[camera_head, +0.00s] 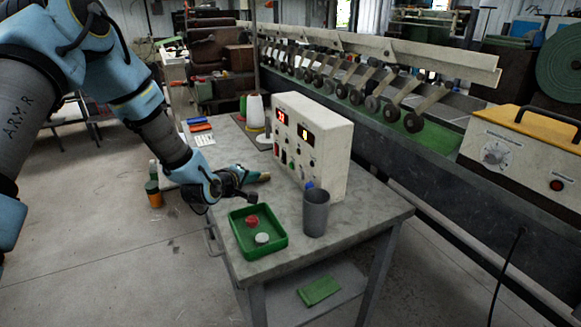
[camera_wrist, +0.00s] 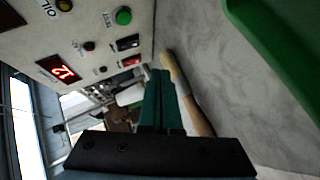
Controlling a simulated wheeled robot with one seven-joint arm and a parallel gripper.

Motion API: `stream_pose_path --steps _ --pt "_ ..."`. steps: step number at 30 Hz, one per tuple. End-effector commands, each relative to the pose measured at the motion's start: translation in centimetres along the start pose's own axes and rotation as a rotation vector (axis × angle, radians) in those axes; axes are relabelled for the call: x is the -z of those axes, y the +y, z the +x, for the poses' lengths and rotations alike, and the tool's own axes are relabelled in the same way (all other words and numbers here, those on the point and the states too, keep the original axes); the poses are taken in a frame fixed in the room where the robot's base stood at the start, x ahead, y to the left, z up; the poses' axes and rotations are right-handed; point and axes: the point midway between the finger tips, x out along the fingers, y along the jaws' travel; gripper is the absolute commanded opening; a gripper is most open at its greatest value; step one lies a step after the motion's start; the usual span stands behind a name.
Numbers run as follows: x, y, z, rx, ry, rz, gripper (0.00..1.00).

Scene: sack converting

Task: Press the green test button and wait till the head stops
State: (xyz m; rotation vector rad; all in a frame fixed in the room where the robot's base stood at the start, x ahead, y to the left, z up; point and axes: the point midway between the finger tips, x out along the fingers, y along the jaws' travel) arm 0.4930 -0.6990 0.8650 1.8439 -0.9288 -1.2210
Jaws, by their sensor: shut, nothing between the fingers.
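The white control box (camera_head: 325,140) stands on the grey table, its front carrying red lit displays, buttons and switches. The green button (camera_wrist: 124,16) is a round domed cap on that panel, at the top of the wrist view, beside a small dark red knob (camera_wrist: 89,46). A red digit display (camera_wrist: 59,68) is lit. My gripper (camera_wrist: 160,72) is shut and empty, its dark green fingers together. The fingertips are apart from the green button, which lies above and left of them in that view. In the head view my gripper is low in front of the box.
A green tray (camera_head: 236,244) with a red and a white round piece sits at the table's near end. A grey cup (camera_head: 316,213) stands beside it. A tan handle-like piece (camera_wrist: 186,92) lies by the box. A long machine (camera_head: 440,140) runs behind the table.

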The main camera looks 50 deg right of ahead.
Motion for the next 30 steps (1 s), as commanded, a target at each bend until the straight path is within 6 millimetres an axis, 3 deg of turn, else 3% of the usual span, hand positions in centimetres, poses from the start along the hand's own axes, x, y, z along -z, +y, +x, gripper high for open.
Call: stream_pose_path --steps 18,30 --pt "-3.8 3.6 5.2 0.0 0.0 0.002 0.0" --pt "-4.2 4.2 5.8 0.001 0.0 0.0 0.0"
